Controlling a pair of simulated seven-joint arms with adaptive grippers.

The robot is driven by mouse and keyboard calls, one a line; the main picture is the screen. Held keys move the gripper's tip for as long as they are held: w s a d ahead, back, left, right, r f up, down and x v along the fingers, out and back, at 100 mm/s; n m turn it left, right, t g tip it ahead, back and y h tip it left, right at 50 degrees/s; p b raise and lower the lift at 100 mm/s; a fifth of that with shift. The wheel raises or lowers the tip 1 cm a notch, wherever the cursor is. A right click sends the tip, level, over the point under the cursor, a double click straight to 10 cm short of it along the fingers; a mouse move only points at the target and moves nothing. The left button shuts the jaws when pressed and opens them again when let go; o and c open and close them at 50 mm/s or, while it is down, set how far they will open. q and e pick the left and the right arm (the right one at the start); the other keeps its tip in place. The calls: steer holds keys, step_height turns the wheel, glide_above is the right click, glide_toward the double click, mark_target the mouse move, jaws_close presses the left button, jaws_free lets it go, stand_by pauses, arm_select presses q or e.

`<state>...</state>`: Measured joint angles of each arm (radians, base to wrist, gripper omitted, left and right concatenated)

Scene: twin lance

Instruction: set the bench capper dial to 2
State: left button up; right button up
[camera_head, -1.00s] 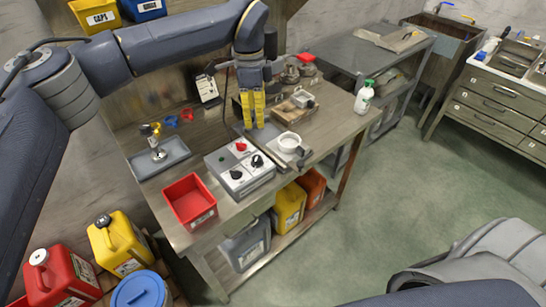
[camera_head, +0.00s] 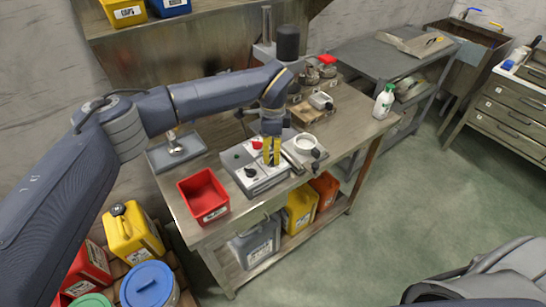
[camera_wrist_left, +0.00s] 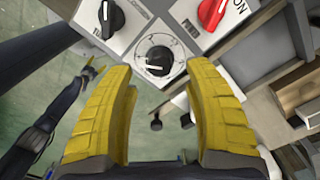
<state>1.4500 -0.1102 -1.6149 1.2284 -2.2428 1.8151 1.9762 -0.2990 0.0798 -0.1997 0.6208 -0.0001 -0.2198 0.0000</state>
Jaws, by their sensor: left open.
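The bench capper is a light grey box (camera_head: 240,160) on the workbench. In the head view it shows a red knob (camera_head: 257,144) and a black knob (camera_head: 250,172); its other dial is hidden by my gripper. My left gripper (camera_head: 271,150), with yellow fingers, points down over the capper's right part. In the left wrist view, the black dial (camera_wrist_left: 158,59) on a round white marked plate lies beyond and between the open fingertips (camera_wrist_left: 160,75). Its white pointer line aims left; the scale is too small to read. Contact is not visible.
A red bin (camera_head: 203,194) stands left of the capper. A white round cup-like part (camera_head: 305,143) sits just right of it. A tray (camera_head: 177,152) lies behind the bin, and a white bottle (camera_head: 384,101) with green cap stands at the bench's right end.

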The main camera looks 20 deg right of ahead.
mark_target(272, 160)
arm_select(q)
steer(key=shift+f, duration=1.65)
steer(key=shift+o, duration=0.2)
jaws_close()
